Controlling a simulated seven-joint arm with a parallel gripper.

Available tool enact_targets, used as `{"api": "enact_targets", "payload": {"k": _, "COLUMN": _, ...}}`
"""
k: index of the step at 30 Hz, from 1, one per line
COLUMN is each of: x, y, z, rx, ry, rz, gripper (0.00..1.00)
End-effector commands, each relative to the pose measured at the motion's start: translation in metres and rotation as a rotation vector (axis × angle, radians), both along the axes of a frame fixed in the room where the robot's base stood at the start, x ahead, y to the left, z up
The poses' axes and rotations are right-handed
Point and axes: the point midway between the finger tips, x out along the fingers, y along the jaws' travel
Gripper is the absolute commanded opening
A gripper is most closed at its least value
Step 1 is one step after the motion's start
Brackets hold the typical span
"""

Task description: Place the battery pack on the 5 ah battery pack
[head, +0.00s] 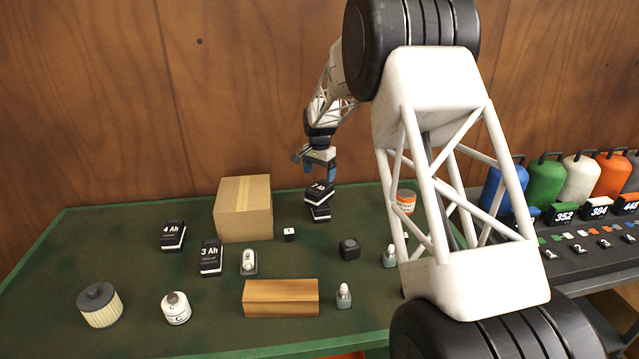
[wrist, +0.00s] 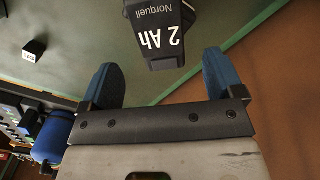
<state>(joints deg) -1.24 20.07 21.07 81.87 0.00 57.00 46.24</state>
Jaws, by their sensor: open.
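A black battery pack marked 2 Ah (head: 320,190) sits on top of another dark pack (head: 321,212) near the back of the green table. The lower pack's label cannot be read, and it sits slightly askew beneath the upper one. My gripper (head: 319,173) is open just above the stack, its blue fingers pointing down. In the wrist view the 2 Ah pack (wrist: 158,30) lies just beyond the open fingertips (wrist: 158,66), with nothing held. Packs marked 4 Ah (head: 173,235) and 3 Ah (head: 211,258) stand apart at the left.
A cardboard box (head: 243,209) stands left of the stack. A wooden block (head: 281,298), a filter (head: 100,306), a white canister (head: 176,308) and small bottles are toward the front. A side shelf (head: 590,262) with coloured jugs is at the right. My arm covers the table's right part.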

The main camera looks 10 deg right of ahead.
Motion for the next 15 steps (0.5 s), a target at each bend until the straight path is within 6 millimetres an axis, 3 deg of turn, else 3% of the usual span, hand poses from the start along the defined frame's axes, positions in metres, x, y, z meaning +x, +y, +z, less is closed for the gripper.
{"api": "enact_targets", "payload": {"k": 6, "x": 0.000, "y": 0.000, "z": 0.022, "rx": 0.000, "ry": -0.001, "rz": 0.000, "gripper": 0.87}}
{"api": "enact_targets", "payload": {"k": 15, "x": 0.000, "y": 0.000, "z": 0.027, "rx": 0.000, "ry": -0.001, "rz": 0.000, "gripper": 0.87}}
